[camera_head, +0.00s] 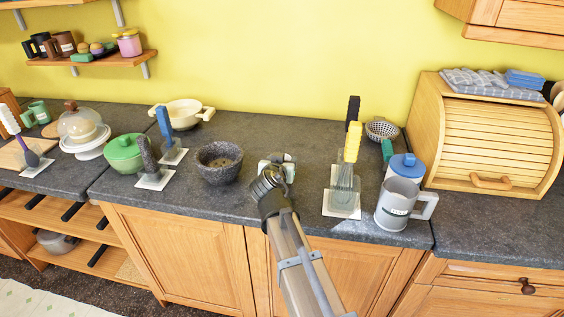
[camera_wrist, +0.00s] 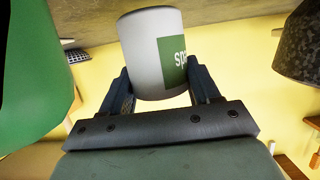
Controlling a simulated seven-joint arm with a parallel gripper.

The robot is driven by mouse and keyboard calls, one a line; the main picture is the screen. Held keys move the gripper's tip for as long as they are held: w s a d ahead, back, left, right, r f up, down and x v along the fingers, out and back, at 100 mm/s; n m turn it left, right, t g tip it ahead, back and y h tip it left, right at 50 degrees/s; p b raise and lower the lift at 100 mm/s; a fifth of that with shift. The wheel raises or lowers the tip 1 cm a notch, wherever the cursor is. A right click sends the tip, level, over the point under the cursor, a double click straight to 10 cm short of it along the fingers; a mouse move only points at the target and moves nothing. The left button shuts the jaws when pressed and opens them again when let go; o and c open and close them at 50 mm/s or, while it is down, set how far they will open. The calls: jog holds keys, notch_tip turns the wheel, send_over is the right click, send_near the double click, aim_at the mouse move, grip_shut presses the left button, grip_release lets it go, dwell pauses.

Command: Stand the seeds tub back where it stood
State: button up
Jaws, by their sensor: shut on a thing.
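In the head view my gripper (camera_head: 272,176) is over the middle of the dark counter, to the right of the stone mortar. Its wrist hides much of the tub there; a pale part (camera_head: 289,172) shows beside it. I cannot tell whether the tub touches the counter.
The mortar (camera_head: 219,163) stands close on the left. A wooden bread box (camera_head: 490,130) stands further right. Counter between mortar and whisk looks largely clear.

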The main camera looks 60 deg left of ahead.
jog(key=shift+f, duration=0.3)
dwell(0.5)
jog(key=o, duration=1.3)
jog(key=shift+s+d, duration=0.1)
jog(key=shift+s, duration=0.05)
jog(key=shift+v, duration=3.8)
jog(key=v, duration=1.4)
jog(key=shift+f, duration=0.15)
